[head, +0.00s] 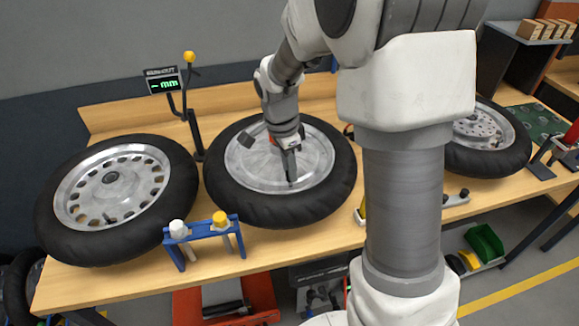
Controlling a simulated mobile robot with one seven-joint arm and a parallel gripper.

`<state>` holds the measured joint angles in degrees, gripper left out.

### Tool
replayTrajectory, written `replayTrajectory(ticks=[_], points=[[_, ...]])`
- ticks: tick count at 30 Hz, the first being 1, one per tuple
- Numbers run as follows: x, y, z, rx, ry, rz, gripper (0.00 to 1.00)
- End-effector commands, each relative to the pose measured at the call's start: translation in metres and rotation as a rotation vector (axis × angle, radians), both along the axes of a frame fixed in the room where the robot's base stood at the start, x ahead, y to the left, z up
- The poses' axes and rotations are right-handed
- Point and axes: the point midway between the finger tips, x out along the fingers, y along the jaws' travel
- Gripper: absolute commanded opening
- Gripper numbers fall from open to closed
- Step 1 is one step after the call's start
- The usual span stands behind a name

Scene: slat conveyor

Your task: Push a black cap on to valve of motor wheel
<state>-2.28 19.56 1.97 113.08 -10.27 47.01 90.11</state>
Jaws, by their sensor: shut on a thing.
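A wheel with a black tyre and a large plain silver disc, seemingly the motor wheel (233,186), lies flat in the middle of the wooden bench. My gripper (292,181) points down over the near right part of its disc, close to the surface. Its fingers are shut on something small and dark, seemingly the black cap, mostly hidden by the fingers. The valve cannot be made out; whether the cap touches it cannot be told. A blue stand (205,232) at the bench's front edge bears a white cap (178,226) and a yellow cap (220,218).
A wheel with a slotted rim (70,190) lies at the left, and another with a drilled disc (505,150) at the right, partly behind my arm. A post with a small display (163,83) stands behind the left and middle wheels. Green bins (484,244) are below the bench.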

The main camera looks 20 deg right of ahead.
Motion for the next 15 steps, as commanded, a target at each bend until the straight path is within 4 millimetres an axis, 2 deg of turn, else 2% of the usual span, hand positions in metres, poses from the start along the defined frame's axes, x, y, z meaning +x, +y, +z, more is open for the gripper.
replayTrajectory(ticks=[6, 7, 12, 15], points=[[-0.0001, 0.0001, -0.0042, 0.0, 0.0, 0.0, 0.0], [0.0, 0.0, -0.004, 0.0, 0.0, 0.0, 0.27], [-0.0001, 0.0, -0.0034, 0.0, 0.0, 0.0, 0.58], [-0.0001, 0.0, -0.0034, 0.0, 0.0, 0.0, 0.6]])
